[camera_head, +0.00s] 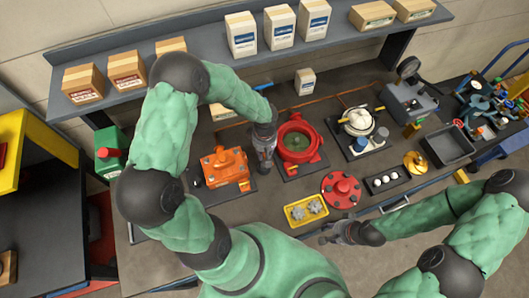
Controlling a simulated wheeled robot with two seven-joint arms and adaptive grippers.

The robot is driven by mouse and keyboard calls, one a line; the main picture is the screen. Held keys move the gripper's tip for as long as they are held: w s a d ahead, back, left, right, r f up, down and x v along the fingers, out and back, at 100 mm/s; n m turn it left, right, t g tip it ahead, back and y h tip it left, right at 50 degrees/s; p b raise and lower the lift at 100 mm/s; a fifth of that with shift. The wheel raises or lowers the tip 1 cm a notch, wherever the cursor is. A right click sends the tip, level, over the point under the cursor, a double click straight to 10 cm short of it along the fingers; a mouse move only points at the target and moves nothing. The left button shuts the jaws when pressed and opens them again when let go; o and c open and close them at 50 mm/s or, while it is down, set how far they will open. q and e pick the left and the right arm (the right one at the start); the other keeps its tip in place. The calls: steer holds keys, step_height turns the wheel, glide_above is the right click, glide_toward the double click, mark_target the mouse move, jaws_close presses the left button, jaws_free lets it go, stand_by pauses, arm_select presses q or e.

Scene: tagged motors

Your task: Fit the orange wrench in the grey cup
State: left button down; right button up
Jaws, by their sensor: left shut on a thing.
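My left gripper (265,168) points down over the bench between the orange motor and the red round housing. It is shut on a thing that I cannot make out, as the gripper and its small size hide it. I cannot pick out the orange wrench for sure. Two small blue-grey cups, one nearer (361,144) and one farther (381,134), stand on a dark plate at the right of centre. I cannot tell whether either is the grey cup. My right gripper (324,235) is open and empty at the bench's front edge.
The orange motor (224,166) and red housing (297,142) flank my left gripper. A yellow tray (291,220) with metal gears, a red flange (341,189) and a dark tray (448,146) are nearer or further right. A shelf (205,62) with boxes runs behind.

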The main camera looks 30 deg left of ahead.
arm_select(q)
steer(key=shift+f+b, duration=1)
steer(key=shift+b, duration=0.15)
steer(key=shift+s+f, duration=0.1)
steer(key=shift+f, duration=0.1)
steer(key=shift+f+b, duration=0.1)
steer(key=shift+b, duration=0.25)
steer(key=shift+f, duration=0.15)
steer(key=c, duration=1)
jaws_free()
